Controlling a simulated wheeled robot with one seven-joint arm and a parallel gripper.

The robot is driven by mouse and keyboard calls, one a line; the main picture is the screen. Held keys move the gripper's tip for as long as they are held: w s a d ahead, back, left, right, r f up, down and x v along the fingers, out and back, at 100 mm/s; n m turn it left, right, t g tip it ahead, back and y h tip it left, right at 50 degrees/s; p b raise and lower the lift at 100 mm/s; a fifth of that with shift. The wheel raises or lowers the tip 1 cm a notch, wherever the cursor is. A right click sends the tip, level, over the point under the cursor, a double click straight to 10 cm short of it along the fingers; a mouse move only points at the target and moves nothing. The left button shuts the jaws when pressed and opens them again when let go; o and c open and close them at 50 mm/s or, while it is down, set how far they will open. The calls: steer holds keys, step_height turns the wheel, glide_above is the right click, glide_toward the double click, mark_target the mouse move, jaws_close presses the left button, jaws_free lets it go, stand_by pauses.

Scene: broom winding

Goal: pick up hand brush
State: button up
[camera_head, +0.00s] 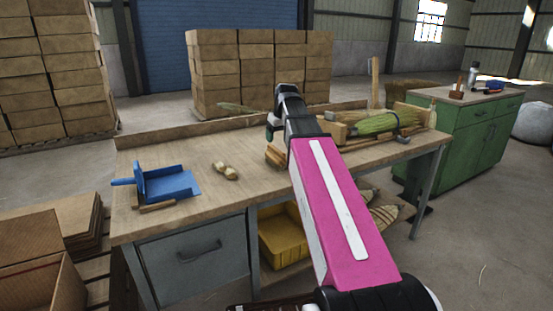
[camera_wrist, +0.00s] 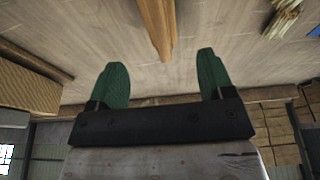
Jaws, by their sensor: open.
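My gripper (camera_head: 271,132) is over the back half of the workbench (camera_head: 200,212). In the wrist view its two green fingers (camera_wrist: 160,64) are apart with nothing between them. A tapered wooden piece (camera_wrist: 158,25) lies on the bench just beyond the fingertips, lined up with the gap. It looks like a handle, possibly the hand brush's. In the head view it appears as a small brown wooden piece (camera_head: 275,157), partly hidden by my pink arm. I cannot make out its bristles. A slim wooden piece (camera_head: 155,206) also lies before the blue dustpan (camera_head: 172,184).
A green-bristled broom head (camera_head: 388,122) lies to the right. A raised ledge (camera_head: 160,131) runs along the bench's back edge.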

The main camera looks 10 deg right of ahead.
mark_target(275, 154)
steer(key=shift+x, duration=4.7)
steer(key=shift+s+f, duration=0.15)
steer(key=c, duration=1.1)
